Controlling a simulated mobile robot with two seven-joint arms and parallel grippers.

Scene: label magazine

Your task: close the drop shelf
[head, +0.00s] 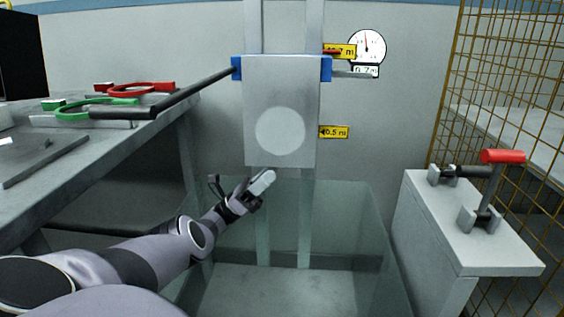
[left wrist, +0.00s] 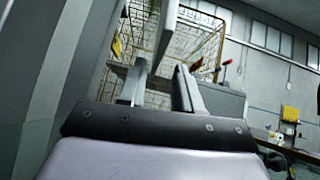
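A light grey panel (head: 281,85) with a paler disc on its face hangs upright on two vertical rails in the head view. It is the likeliest thing to be the drop shelf, but I cannot tell for sure. My left gripper (head: 257,186) is just below the panel's lower edge, in front of the rails, and appears apart from it. My right gripper is not in view.
A glass-walled enclosure (head: 345,222) stands below the panel. A dark bar (head: 190,92) reaches out at left over a bench (head: 100,150). A grey cabinet (head: 465,225) with a red-handled lever (head: 502,157) and a yellow mesh fence stand at right. A round gauge (head: 367,46) is on the wall.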

